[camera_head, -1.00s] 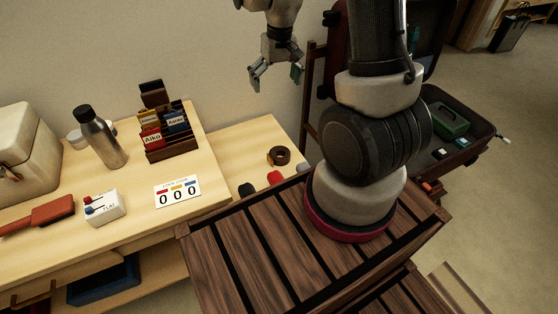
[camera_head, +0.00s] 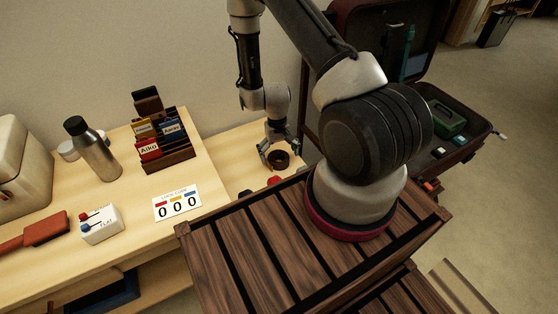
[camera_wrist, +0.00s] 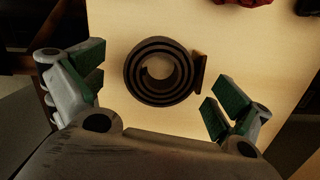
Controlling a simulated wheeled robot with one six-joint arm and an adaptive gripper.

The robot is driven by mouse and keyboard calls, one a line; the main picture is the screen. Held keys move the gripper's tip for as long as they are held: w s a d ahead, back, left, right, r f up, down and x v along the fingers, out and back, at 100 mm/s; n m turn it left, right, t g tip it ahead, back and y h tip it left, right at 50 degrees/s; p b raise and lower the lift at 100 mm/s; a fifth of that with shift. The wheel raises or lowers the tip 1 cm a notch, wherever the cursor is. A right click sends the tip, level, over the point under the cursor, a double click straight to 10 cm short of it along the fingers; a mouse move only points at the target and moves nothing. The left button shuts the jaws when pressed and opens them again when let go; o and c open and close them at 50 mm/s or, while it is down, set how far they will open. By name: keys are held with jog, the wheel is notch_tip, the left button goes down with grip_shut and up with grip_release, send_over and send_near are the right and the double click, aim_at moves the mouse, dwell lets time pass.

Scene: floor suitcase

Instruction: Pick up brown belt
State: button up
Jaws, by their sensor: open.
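The brown belt (camera_head: 277,160) lies coiled on the lower light-wood surface in the head view. In the wrist view the belt (camera_wrist: 161,73) is a dark brown spiral with a small lighter brown tab on its right side. My gripper (camera_head: 281,153) is over the belt, with its fingers apart. In the wrist view my gripper (camera_wrist: 155,92) shows green pads to the left and right of the coil. The pads do not touch the belt. The exact height above it is hard to tell.
A red item (camera_head: 273,181) lies near the belt. To the left, the higher desk holds a card rack (camera_head: 165,140), a metal bottle (camera_head: 92,148) and a number card (camera_head: 177,202). An open suitcase (camera_head: 470,150) stands at right. A wooden slatted crate (camera_head: 240,250) is in front.

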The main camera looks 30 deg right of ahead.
jog(key=shift+s+f, duration=0.1)
jog(key=shift+f, duration=0.85)
jog(key=shift+c, duration=0.4)
jog(key=c, duration=1.1)
jog(key=shift+o, duration=0.2)
jog(key=shift+r, duration=0.15)
